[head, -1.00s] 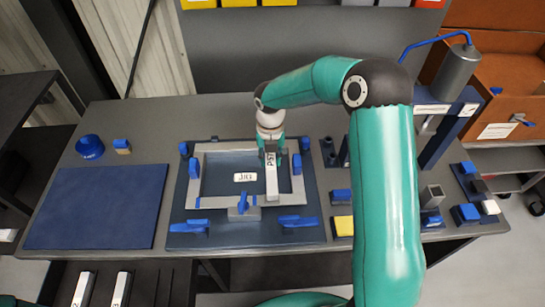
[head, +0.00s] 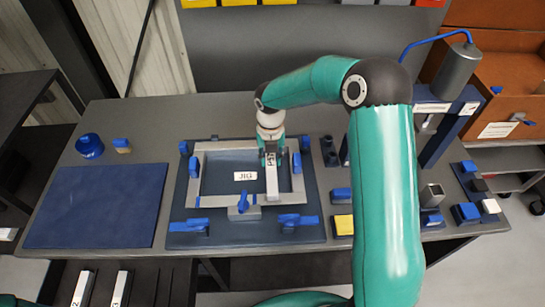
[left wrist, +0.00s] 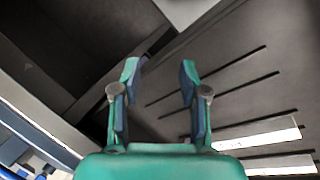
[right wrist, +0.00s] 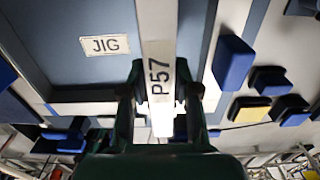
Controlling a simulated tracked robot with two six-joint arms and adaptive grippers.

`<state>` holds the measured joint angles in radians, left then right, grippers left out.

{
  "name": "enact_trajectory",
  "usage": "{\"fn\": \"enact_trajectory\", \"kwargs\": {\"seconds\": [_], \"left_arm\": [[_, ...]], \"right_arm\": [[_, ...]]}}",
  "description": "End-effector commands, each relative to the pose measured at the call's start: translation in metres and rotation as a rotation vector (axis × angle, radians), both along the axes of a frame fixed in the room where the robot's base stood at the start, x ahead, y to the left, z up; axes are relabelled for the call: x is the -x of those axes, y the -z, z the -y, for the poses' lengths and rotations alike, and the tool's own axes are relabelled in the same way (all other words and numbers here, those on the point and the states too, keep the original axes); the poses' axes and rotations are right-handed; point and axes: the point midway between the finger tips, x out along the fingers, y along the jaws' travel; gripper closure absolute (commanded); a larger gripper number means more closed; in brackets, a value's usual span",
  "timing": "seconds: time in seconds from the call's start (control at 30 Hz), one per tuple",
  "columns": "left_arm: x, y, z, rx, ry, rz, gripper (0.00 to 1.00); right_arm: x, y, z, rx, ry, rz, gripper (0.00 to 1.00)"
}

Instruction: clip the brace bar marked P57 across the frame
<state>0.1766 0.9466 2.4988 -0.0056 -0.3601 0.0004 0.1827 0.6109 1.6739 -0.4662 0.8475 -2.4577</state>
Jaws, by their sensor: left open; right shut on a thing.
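My right gripper (head: 271,150) is shut on the brace bar marked P57 (head: 271,182), over the right part of the grey frame (head: 197,170). The bar points front to back, and its near end is by the frame's front side. I cannot tell whether it touches the frame. In the right wrist view the bar (right wrist: 158,30) lies between the fingers (right wrist: 160,105), its label readable. The frame sits on the blue jig plate (head: 185,240), with blue clamps around it, including a front middle one (head: 243,202). My left gripper (left wrist: 158,95) is open and empty, near dark slotted surfaces.
A blue mat (head: 95,205) lies left of the jig, with a blue cup (head: 89,146) behind it. Light bars (head: 82,288) lie in a slotted rack at front left. A press-like stand (head: 440,130) and small blue blocks (head: 466,213) are at right.

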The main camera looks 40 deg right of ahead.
Motion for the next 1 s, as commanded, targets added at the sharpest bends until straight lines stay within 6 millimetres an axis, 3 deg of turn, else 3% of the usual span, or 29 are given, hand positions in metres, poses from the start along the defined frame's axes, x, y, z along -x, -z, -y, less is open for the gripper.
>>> {"fn": "enact_trajectory", "kwargs": {"seconds": [1.0], "left_arm": [[0.0, 0.007, 0.0, 0.0, 0.0, 0.0, 0.56]], "right_arm": [[0.0, 0.012, 0.001, 0.0, 0.001, 0.0, 1.0]]}}
